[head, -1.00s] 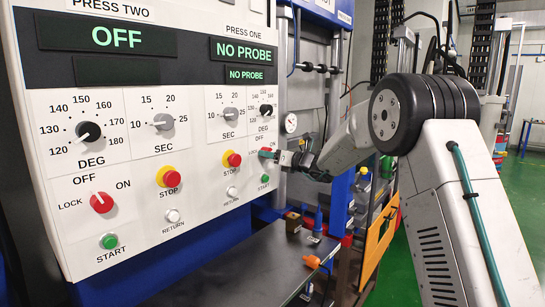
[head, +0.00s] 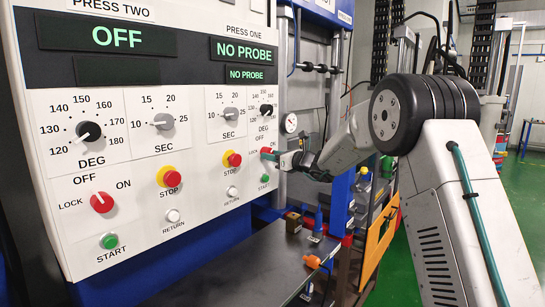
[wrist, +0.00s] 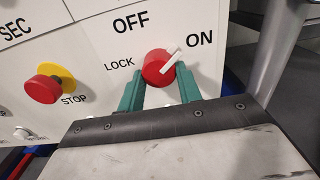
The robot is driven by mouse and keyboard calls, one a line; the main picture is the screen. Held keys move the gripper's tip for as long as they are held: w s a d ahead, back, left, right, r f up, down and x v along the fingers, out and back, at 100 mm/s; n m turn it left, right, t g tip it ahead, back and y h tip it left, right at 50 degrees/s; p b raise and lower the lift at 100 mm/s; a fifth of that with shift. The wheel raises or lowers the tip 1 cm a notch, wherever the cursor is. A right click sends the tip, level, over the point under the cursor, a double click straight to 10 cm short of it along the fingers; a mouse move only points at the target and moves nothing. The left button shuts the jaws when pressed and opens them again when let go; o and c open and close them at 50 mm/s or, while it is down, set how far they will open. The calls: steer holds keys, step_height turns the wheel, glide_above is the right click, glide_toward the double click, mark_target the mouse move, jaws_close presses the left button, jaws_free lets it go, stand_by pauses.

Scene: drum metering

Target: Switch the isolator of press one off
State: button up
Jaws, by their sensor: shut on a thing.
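The isolator of press one is a red rotary knob (wrist: 156,67) with a white pointer, on the white panel. In the wrist view its pointer slants up and right, towards the ON label and away from OFF and LOCK. In the head view the knob (head: 267,150) is small, at the panel's right edge. My gripper (wrist: 160,85) is shut on it, with one green finger on each side of its lower part. In the head view my gripper (head: 276,156) reaches the knob from the right and hides part of it.
A red stop button (wrist: 42,88) on a yellow collar sits left of the knob. Press one's display (head: 243,50) reads NO PROBE. Press two's display (head: 116,36) reads OFF, and its own red isolator (head: 102,202) is farther left. A dark table (head: 240,265) lies below the panel.

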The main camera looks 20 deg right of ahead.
steer(key=n, duration=1.4)
steer(key=shift+w+d+r, duration=0.1)
steer(key=shift+d+r, duration=0.05)
steer(key=shift+d, duration=0.05)
stand_by(0.5)
steer(key=o, duration=1)
steer(key=shift+v, duration=3.9)
